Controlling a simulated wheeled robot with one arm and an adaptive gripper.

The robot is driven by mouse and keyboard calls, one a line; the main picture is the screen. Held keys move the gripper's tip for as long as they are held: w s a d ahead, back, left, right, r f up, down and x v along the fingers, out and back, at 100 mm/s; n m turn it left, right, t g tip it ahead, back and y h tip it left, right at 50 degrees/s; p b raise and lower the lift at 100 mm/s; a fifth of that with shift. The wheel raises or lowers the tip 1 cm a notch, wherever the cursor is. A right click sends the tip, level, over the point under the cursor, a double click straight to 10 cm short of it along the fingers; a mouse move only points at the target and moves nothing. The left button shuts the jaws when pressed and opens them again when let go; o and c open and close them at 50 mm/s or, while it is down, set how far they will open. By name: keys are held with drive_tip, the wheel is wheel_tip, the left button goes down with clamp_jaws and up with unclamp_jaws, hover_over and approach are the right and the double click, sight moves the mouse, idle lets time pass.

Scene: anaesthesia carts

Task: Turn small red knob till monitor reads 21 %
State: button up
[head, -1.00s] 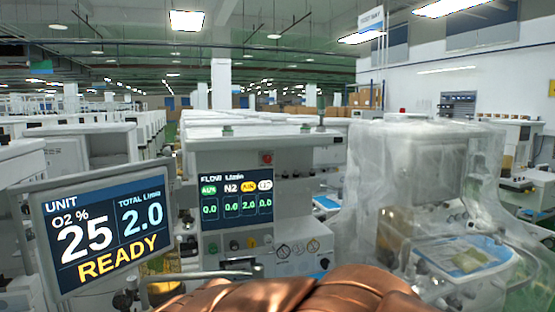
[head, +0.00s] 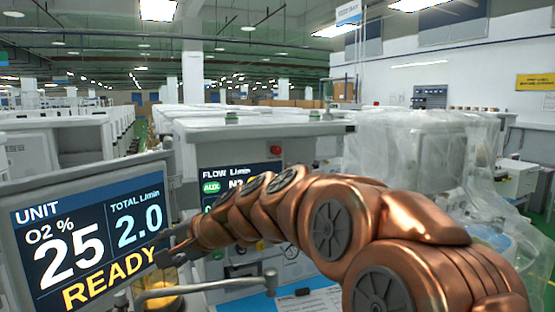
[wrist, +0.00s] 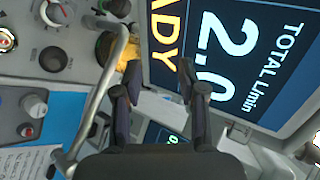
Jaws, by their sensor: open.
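The monitor (head: 92,240) at the left of the head view reads O2 25 %, total 2.0 L/min and READY. It fills much of the wrist view (wrist: 240,60), turned sideways. A small round red knob (head: 275,150) is at the upper right of the flow panel (head: 236,172). My gripper (head: 163,256) is by the monitor's lower right corner in the head view, well apart from the red knob. In the wrist view its two fingers (wrist: 158,68) are spread, with nothing between them.
A grey metal rail (head: 205,286) runs below my gripper, with dark and yellow parts (head: 160,292) beside it. The wrist view shows dark knobs (wrist: 53,59) and a gauge (wrist: 6,39). A plastic-wrapped cart (head: 420,150) stands right.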

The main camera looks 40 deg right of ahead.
drive_tip(key=w+d+r+m+t+h, duration=0.2)
drive_tip(key=d+r+m, duration=0.15)
drive_tip(key=d, duration=0.45)
drive_tip(key=w+d+r+m+t+h, duration=0.25)
drive_tip(key=d+r, duration=0.25)
drive_tip(key=d, duration=0.3)
drive_tip(key=m+t+h+b, duration=0.2)
drive_tip(key=m+h, duration=0.4)
drive_tip(key=m, duration=0.3)
approach(277, 151)
drive_tip(key=w, duration=0.1)
drive_tip(key=shift+d+p+x, duration=0.1)
drive_tip(key=shift+p+x, duration=0.3)
drive_tip(key=shift+x, duration=1.65)
drive_tip(key=shift+d+p+x, duration=0.15)
drive_tip(key=shift+p+x, duration=0.2)
drive_tip(key=shift+x, duration=1.75)
drive_tip(key=shift+s, duration=0.1)
drive_tip(key=shift+c, duration=0.2)
clamp_jaws()
